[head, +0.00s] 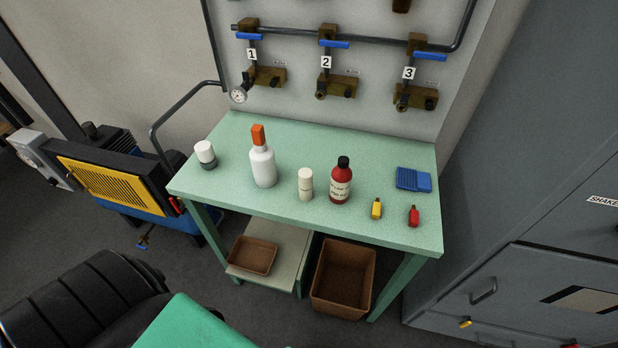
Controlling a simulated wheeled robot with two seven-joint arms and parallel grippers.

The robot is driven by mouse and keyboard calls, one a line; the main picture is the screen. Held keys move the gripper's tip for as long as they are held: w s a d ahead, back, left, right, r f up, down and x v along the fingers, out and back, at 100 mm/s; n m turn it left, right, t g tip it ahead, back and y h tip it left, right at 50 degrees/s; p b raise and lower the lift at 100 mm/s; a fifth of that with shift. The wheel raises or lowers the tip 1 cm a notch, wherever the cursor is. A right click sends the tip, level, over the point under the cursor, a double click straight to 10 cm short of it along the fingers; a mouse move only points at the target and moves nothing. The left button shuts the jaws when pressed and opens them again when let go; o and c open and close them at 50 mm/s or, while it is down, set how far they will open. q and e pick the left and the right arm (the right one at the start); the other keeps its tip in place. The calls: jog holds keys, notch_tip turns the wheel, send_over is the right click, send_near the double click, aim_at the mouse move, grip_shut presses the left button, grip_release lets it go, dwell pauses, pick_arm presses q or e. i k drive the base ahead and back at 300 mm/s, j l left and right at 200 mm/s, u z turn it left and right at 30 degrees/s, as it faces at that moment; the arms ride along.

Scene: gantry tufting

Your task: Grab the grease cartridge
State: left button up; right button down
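A short cream cylinder (305,184) with a label band stands upright near the front middle of the green table (230,135); it looks like the grease cartridge, but its label is too small to read. To its left stands a white bottle with an orange cap (262,165), and to its right a red bottle with a black cap (341,181). A small white and grey jar (205,154) stands at the table's left end. Neither of my grippers shows in the head view.
A blue brush or block (413,180) and small yellow (377,209) and red (413,216) items lie at the table's right. Numbered valves (326,62) line the wall behind. Brown bins (343,278) sit below. A grey cabinet (540,150) stands close on the right.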

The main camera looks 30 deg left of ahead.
aim_at(305, 175)
jog(key=k+j+z, duration=0.2)
jog(key=j+z, duration=0.25)
jog(key=k+j+z, duration=0.25)
jog(key=j+z, duration=0.25)
jog(key=k+j+z, duration=0.3)
jog(key=z, duration=0.15)
